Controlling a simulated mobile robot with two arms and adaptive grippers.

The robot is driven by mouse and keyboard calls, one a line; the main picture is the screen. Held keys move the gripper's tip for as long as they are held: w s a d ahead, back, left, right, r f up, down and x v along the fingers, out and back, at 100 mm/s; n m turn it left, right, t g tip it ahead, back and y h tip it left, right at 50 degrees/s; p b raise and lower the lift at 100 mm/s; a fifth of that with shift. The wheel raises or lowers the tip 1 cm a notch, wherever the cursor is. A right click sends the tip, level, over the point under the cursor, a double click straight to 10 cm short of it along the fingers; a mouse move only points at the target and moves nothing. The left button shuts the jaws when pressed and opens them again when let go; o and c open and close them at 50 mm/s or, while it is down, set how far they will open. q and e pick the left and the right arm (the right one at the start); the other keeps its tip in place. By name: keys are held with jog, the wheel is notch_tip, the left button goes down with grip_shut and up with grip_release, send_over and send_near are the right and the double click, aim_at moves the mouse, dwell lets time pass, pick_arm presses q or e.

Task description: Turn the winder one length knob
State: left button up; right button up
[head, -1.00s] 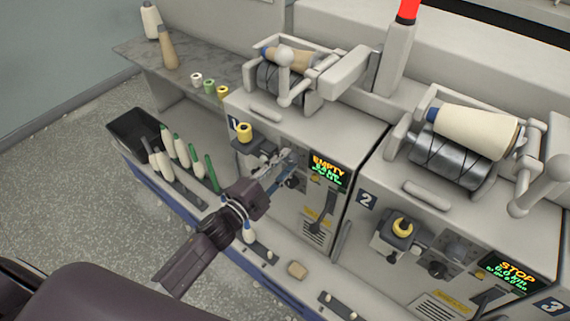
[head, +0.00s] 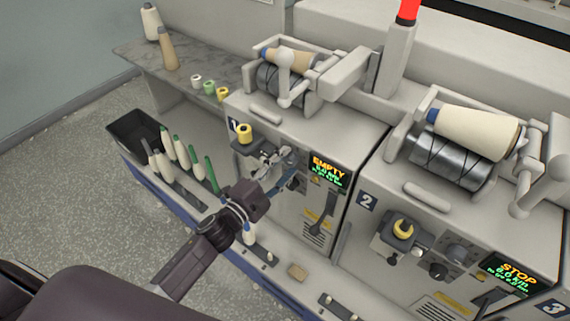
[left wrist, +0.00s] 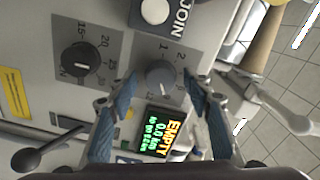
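Winder one's panel shows a grey round knob (left wrist: 160,76) with a scale marked 1 and 2 in the left wrist view. My left gripper (left wrist: 161,82) is open, with one blue fingertip on each side of this knob and a small gap showing on both sides. In the head view my left gripper (head: 276,172) reaches winder one's front, and its fingers partly cover the panel. A black knob (left wrist: 80,62) with a scale marked 15 and 20 sits to the left. The display (left wrist: 163,134) reads EMPTY and 0.0 km. My right gripper is not in view.
A yellow bobbin (head: 244,132) sits on a holder left of the panel. A black lever (head: 322,212) stands below the display. Several bobbins on pegs (head: 182,158) stand in front of the machine at left. Winder two (head: 430,225) is to the right.

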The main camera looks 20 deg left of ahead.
pick_arm(q)
jog(key=v, duration=1.2)
dwell(0.5)
jog(key=s+a+f+n+g+y, duration=0.2)
jog(key=s+f+n, duration=0.15)
jog(key=f, duration=0.75)
jog(key=s+a+f+n+g+y, duration=0.1)
jog(key=s+f+n+g+y, duration=0.2)
jog(key=f, duration=0.8)
jog(key=s+a+f+n+g+y, duration=0.1)
jog(key=s+a+f+n+g, duration=0.3)
jog(key=f, duration=0.7)
jog(key=s+d+f+n+g, duration=0.1)
jog(key=s+f+g, duration=0.1)
jog(key=s+f, duration=0.3)
jog(key=s+d+f+n+g, duration=0.2)
jog(key=s+f, duration=0.4)
jog(key=s, duration=0.8)
jog(key=s+d+f+n+g, duration=0.2)
jog(key=s+f, duration=0.4)
jog(key=s, duration=0.3)
jog(key=shift+s+f+g, duration=0.25)
jog(key=shift+s+g, duration=0.1)
jog(key=shift+g, duration=0.15)
jog(key=shift+c, duration=0.6)
